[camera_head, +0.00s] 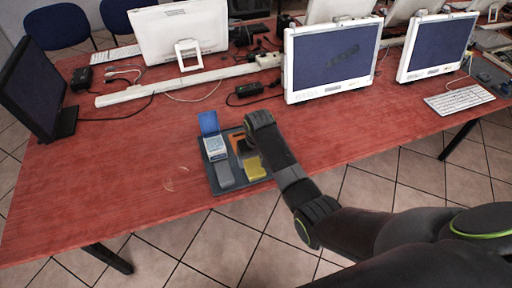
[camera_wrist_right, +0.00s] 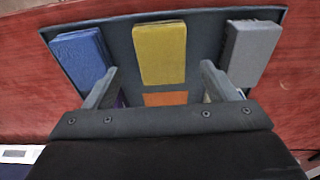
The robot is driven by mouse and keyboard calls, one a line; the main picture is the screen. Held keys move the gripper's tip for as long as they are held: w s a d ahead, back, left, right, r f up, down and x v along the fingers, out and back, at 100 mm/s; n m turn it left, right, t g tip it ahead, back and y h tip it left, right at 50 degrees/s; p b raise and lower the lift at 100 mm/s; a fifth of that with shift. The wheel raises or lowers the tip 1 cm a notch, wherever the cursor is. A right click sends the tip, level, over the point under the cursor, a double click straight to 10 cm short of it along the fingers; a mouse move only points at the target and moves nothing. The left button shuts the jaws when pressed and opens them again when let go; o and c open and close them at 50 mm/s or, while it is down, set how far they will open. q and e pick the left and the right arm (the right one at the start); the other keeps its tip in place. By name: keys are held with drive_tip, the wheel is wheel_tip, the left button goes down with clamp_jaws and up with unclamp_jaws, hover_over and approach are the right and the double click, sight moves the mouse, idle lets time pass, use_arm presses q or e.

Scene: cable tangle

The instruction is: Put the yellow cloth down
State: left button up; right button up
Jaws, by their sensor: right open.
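The yellow cloth (camera_head: 256,169) lies flat, as a folded block, on the dark tray (camera_head: 220,190) near the front. In the right wrist view the yellow cloth (camera_wrist_right: 160,50) is at the top middle, between a blue block (camera_wrist_right: 80,55) and a grey block (camera_wrist_right: 250,52). My right gripper (camera_wrist_right: 158,80) is open, with one finger on each side of the cloth's lower part and visible gaps to it. In the head view my right gripper (camera_head: 247,148) hangs over the tray; its fingertips are hidden there. My left gripper is not in view.
An orange piece (camera_head: 237,146) lies on the tray behind the yellow cloth. Monitors (camera_head: 330,60) and cables stand behind. The red table (camera_head: 120,180) is clear at left.

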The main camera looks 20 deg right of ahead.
sight(256, 170)
wheel_tip(256, 170, up, 7)
drive_tip(key=s, duration=0.1)
idle(0.6)
